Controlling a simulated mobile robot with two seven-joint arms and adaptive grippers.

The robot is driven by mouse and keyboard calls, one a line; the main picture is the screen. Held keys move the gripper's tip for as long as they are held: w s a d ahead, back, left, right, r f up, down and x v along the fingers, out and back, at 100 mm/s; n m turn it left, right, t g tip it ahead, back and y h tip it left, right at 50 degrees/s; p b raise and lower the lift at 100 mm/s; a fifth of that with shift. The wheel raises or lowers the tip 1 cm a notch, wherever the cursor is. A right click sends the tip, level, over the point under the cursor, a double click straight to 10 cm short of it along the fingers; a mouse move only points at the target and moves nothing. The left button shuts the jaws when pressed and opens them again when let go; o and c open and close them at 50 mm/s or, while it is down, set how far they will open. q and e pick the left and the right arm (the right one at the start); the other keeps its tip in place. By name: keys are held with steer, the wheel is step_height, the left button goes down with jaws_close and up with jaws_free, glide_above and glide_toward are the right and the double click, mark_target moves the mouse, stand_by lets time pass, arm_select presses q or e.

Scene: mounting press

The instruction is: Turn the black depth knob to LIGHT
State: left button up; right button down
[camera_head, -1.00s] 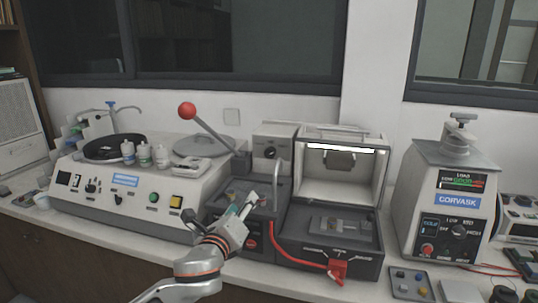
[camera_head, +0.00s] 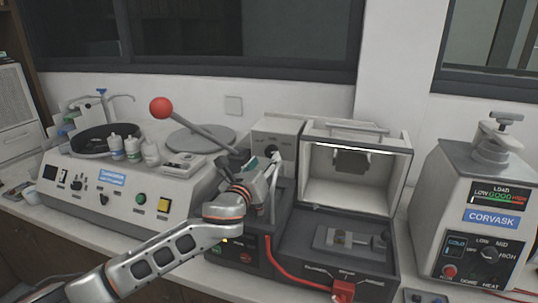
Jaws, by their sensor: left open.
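The black depth knob (camera_head: 271,150) sits on the front face of the beige upright box at the back of the middle machine. Its lower part is partly hidden by my left gripper, and the labels around it are too small to read. My left gripper (camera_head: 270,168) is open, just below and in front of the knob, with its fingers pointing up toward it. I cannot tell whether a fingertip touches the knob. My right gripper is not in view.
A lever with a red ball (camera_head: 161,108) rises left of the box. An open-lidded chamber (camera_head: 350,185) stands right, with a red cable (camera_head: 290,275) in front. A polishing machine (camera_head: 110,190) is left, and a mounting press (camera_head: 477,215) far right.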

mark_target(270, 153)
arm_select(q)
steer(key=shift+x, duration=2.3)
steer(key=shift+c, duration=0.4)
steer(key=c, duration=1)
